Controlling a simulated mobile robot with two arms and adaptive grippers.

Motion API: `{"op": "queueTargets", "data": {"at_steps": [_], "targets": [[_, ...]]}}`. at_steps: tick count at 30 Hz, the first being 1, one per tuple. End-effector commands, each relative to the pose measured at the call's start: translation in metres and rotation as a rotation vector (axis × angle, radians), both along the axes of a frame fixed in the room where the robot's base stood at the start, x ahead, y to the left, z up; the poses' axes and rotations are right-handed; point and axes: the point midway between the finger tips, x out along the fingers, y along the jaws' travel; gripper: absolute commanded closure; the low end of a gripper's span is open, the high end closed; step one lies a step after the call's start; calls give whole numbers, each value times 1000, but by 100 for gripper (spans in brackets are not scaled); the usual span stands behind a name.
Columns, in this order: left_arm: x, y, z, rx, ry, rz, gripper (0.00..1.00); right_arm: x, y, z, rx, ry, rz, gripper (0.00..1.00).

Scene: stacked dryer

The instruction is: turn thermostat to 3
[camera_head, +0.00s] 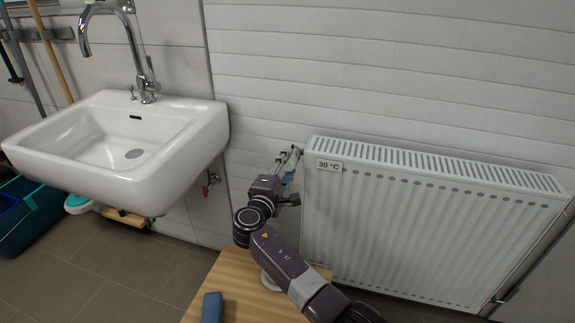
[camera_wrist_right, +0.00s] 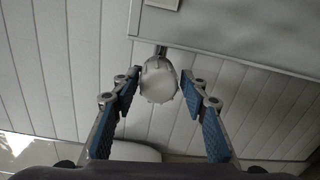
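The thermostat is a white ribbed knob (camera_wrist_right: 159,82) on a short metal stem beside the radiator. In the right wrist view it sits between the two blue-padded fingers of my right gripper (camera_wrist_right: 162,74). The fingers are spread on either side of it. The left-hand finger looks very close to the knob; I cannot tell whether it touches. In the head view my right gripper (camera_head: 290,165) is at the radiator's upper left corner and hides the knob. The knob's number marks cannot be read. My left gripper is not in view.
A white sink (camera_head: 150,165) with a tall tap (camera_head: 140,60) is to the left. A wooden surface (camera_head: 240,300) with a blue object (camera_head: 212,307) is below my arm.

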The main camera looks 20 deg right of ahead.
Motion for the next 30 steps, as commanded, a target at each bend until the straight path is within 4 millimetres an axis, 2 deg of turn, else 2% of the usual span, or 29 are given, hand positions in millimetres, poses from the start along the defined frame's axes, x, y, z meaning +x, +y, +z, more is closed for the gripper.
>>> {"op": "queueTargets", "data": {"at_steps": [6, 10, 24, 30], "targets": [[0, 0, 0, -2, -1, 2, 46, -1, 1, 1, 0, -3, 0, 60], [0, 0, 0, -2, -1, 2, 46, -8, 7, 1, 1, -3, 2, 60], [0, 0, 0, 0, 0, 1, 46, -81, 60, 3, 3, -1, 2, 60], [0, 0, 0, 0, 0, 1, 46, -95, 70, 4, -1, -1, 0, 60]]}}
